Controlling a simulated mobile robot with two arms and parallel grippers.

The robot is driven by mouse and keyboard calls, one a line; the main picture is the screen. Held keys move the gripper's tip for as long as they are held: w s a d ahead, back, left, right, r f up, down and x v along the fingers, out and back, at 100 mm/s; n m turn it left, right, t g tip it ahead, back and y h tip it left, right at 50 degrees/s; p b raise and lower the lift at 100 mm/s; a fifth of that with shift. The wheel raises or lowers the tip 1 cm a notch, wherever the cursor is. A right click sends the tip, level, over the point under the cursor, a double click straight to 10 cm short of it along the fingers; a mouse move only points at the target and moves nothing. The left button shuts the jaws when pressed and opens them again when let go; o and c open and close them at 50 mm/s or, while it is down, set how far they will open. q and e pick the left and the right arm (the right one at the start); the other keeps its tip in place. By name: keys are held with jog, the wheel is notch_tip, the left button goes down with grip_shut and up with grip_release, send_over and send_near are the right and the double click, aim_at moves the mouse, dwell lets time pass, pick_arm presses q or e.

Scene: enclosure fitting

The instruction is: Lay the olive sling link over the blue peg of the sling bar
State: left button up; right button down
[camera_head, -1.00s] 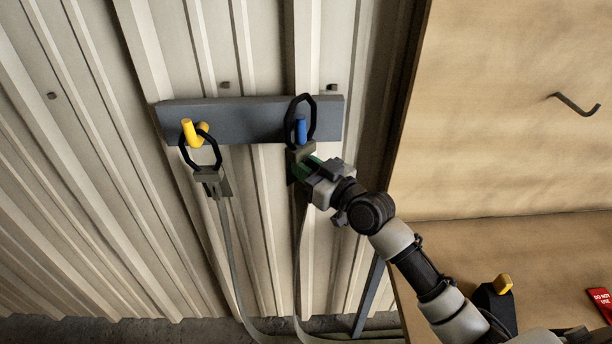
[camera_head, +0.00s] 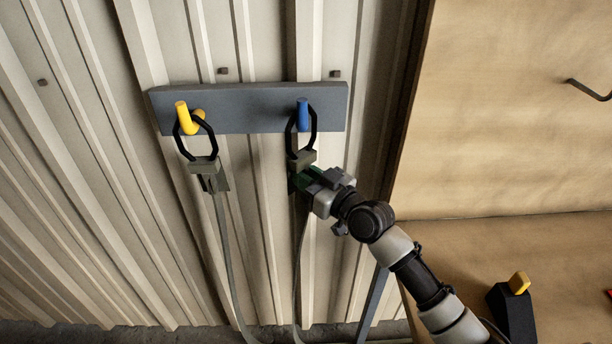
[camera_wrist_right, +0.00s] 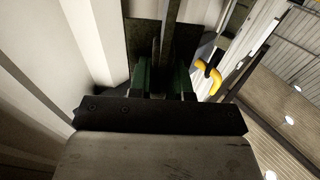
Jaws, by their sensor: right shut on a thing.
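The sling bar (camera_head: 250,110) is a grey board on the ribbed wall, with a blue peg (camera_head: 303,112) at right and a yellow peg (camera_head: 183,115) at left. A black link (camera_head: 290,137) with an olive block (camera_head: 301,160) and a hanging strap is at the blue peg. The link's top passes behind the peg, whose tip stands above it. Contact there is too small to judge. My right gripper (camera_head: 306,180) is shut on the olive sling link just below its block. Its green fingers show in the right wrist view (camera_wrist_right: 160,80). My left gripper is out of view.
A second black link (camera_head: 211,141) with its own block and strap hangs at the yellow peg. A wooden panel (camera_head: 510,110) with a dark hook (camera_head: 588,90) stands at right. A dark block with a yellow top (camera_head: 519,283) is at lower right.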

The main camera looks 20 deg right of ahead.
dwell(0.3)
jog(key=c, duration=1)
grip_release()
jog(key=shift+o, duration=0.2)
jog(key=shift+s+f, duration=0.1)
jog(key=b+v, duration=0.2)
jog(key=v, duration=0.8)
jog(key=shift+s+d, duration=0.15)
jog(key=shift+s, duration=0.15)
